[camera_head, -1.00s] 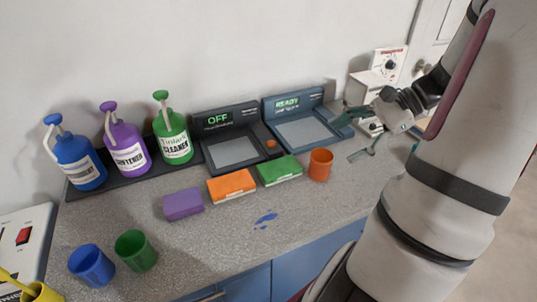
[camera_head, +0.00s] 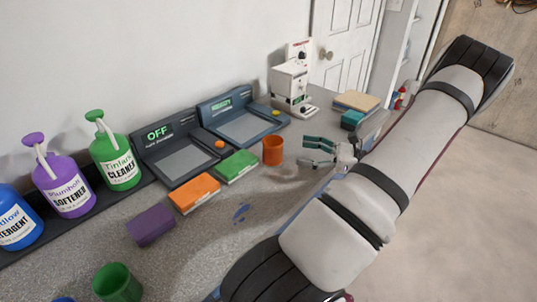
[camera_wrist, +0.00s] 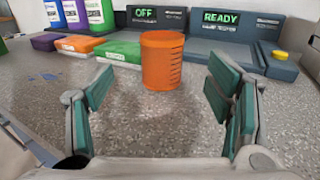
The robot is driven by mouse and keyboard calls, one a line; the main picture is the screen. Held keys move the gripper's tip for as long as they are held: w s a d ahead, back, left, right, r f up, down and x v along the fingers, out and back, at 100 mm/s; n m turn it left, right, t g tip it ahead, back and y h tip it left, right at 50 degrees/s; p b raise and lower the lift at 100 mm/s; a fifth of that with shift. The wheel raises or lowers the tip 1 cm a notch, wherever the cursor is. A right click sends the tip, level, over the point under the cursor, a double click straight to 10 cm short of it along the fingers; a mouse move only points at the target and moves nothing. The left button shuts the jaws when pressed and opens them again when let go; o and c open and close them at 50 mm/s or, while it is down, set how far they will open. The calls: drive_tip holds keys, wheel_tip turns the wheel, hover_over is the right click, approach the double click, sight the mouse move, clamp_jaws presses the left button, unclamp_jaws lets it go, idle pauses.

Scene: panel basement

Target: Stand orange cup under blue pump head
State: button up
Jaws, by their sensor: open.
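The orange cup (camera_head: 273,150) stands upright on the grey counter, right of the green box. It also shows in the wrist view (camera_wrist: 162,62), centred ahead of and between my open fingers. My gripper (camera_head: 318,152) is open and empty, a little to the right of the cup and apart from it; its teal finger pads show in the wrist view (camera_wrist: 160,100). The blue pump bottle (camera_head: 16,218) stands at the far left of the head view, cut by the frame edge; its pump head is out of view there.
A purple pump bottle (camera_head: 64,183) and a green pump bottle (camera_head: 116,158) stand on a dark tray. Purple, orange (camera_head: 194,193) and green boxes (camera_head: 237,166) lie before two panels, marked OFF (camera_head: 182,158) and READY (camera_head: 245,127). A green cup (camera_head: 117,284) stands near the front.

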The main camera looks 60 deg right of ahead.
sight(282, 145)
drive_tip(key=w, duration=0.7)
drive_tip(key=w+a, duration=0.1)
drive_tip(key=w, duration=0.2)
drive_tip(key=shift+w+a+r, duration=0.1)
drive_tip(key=shift+w+r, duration=0.05)
drive_tip(key=c, duration=1.4)
drive_tip(key=shift+r, duration=0.15)
drive_tip(key=shift+r, duration=1.65)
drive_tip(key=shift+s+a+r+p, duration=0.2)
drive_tip(key=shift+s+a, duration=0.4)
drive_tip(key=shift+s, duration=2)
drive_tip(key=shift+s+a+r+p, duration=0.2)
drive_tip(key=shift+s+a, duration=0.35)
drive_tip(key=shift+s, duration=2)
drive_tip(key=shift+s+a+r+p, duration=0.1)
drive_tip(key=shift+s+a+r, duration=0.35)
drive_tip(key=shift+s, duration=2.15)
drive_tip(key=shift+a+f, duration=0.15)
drive_tip(key=shift+a, duration=0.05)
